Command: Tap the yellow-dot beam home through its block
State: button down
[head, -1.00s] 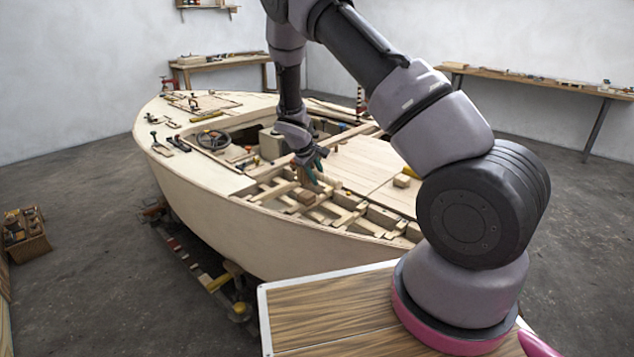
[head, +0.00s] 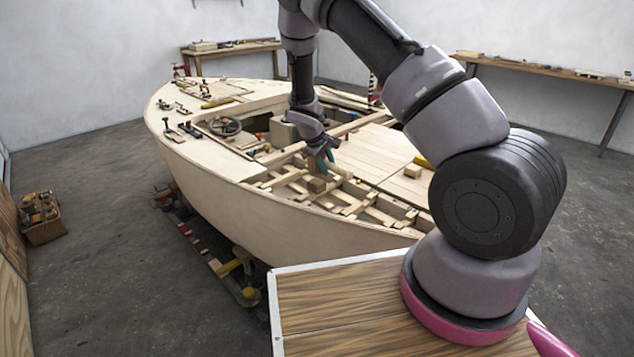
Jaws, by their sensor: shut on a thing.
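My gripper (head: 325,162) is over the open framed part of the boat hull (head: 235,190). It is shut on a small wooden piece, mostly hidden by the fingers. A wooden block (head: 317,185) is right under the fingertips; whether it is part of the held piece or touches it, I cannot tell. Several pale beams (head: 290,178) and cross pieces lie in the framing around it. They are too small for me to tell which beam has the yellow dot or how far it passes through its block.
Flat deck panels (head: 375,155) lie right of the gripper, with a loose wood block (head: 412,171) on them. A wood-topped surface (head: 335,305) is in front. A crate (head: 42,218) stands on the floor at left.

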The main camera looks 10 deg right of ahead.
notch_tip(320, 180, down, 4)
jog(key=shift+r, duration=2.2)
jog(key=shift+f, duration=0.55)
